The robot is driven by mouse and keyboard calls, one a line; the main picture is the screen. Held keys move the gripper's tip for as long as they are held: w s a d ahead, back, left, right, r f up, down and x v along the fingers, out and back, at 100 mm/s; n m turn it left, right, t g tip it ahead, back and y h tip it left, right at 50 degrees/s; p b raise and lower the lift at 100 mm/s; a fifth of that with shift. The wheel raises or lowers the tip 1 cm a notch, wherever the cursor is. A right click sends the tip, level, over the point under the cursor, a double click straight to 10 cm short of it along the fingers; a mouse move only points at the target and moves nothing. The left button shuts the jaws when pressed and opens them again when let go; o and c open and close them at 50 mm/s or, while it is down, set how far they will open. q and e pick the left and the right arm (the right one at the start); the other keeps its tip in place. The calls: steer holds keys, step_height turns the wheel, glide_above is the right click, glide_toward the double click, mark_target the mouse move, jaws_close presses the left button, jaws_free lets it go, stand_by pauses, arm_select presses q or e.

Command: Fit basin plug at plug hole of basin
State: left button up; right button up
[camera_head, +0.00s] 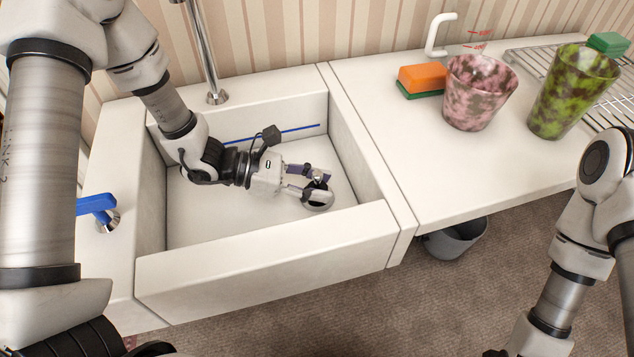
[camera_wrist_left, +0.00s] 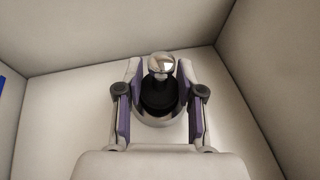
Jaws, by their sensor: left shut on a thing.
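The white basin (camera_head: 150,200) is at the left of the head view, with my left arm reaching down into it. My left gripper (camera_head: 312,181) is low in the basin, toward its right side, with its purple-padded fingers shut on the basin plug (camera_head: 319,202). The plug has a chrome rim and a dark middle. In the left wrist view the plug (camera_wrist_left: 161,98) stands between the fingers, its shiny round knob beyond a black body. The plug hole is not visible in either view; whether it lies under the plug I cannot tell. My right gripper is out of view.
A chrome tap (camera_head: 205,60) stands behind the basin, and a blue lever (camera_head: 97,205) is on its left rim. The counter (camera_head: 430,165) holds an orange-green sponge (camera_head: 421,79), a pink cup (camera_head: 478,92), a green cup (camera_head: 572,92) and a wire rack (camera_head: 612,103). A grey bin (camera_head: 455,240) is below.

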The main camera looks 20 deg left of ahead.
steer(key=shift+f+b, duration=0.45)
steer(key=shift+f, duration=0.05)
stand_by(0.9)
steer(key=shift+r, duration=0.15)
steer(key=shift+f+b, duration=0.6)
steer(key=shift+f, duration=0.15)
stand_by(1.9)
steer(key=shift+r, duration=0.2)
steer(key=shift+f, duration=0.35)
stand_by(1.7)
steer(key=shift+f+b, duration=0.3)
steer(key=shift+b, duration=0.1)
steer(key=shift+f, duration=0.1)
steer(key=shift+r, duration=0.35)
